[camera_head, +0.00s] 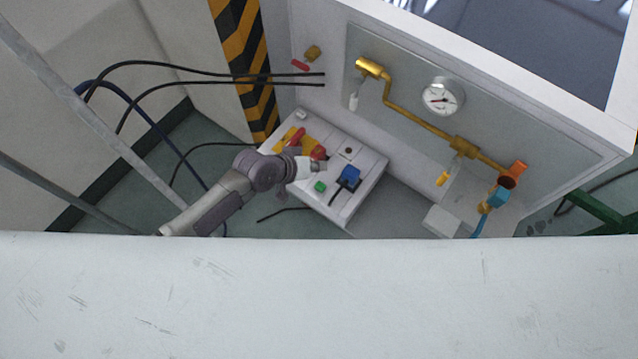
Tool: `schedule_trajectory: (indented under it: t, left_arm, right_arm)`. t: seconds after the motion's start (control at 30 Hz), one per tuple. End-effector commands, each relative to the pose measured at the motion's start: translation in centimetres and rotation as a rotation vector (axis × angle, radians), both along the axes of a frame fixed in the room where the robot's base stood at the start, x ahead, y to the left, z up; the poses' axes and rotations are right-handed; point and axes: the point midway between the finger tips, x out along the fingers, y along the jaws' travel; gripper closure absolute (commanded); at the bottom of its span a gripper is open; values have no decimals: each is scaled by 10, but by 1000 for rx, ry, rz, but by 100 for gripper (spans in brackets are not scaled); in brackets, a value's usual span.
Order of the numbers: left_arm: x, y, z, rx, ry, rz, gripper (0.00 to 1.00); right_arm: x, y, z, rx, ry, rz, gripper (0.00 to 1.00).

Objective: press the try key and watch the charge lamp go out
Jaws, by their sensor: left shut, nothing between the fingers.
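The light grey control box (368,178) stands low against the cabinet. Its sloped top carries a red and yellow switch, a red knob (319,152), a green button (320,187), a blue element (349,177) and a small dark round fitting (348,150). I cannot tell which of these is the try key or the charge lamp, and no lit lamp shows clearly. My left gripper (322,169) is shut and empty over the box top, between the red knob and the green button. Whether it touches anything is unclear. My right gripper is not in view.
A pressure gauge (443,97) and brass pipe (418,119) are on the cabinet's panel at right. Black cables (200,73) run in from the left. A striped post (240,55) stands behind the box. A broad pale surface (320,300) fills the foreground.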

Motion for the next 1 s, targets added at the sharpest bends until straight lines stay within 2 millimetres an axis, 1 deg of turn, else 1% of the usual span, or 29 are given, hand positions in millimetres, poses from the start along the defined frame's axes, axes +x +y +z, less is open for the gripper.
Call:
schedule_trajectory:
  t: [0.2,0.37,0.57,0.8,1.0]
  left_arm:
    - [0,0,-2,1,-1,0,100]
    - [0,0,-10,1,-1,0,100]
    - [0,0,-34,2,-1,1,100]
    - [0,1,-69,2,-2,1,100]
    - [0,0,-87,2,-1,1,100]
  right_arm:
    - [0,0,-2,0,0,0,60]
    - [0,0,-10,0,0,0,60]
    - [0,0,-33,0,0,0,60]
    - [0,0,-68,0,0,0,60]
    - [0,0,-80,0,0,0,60]
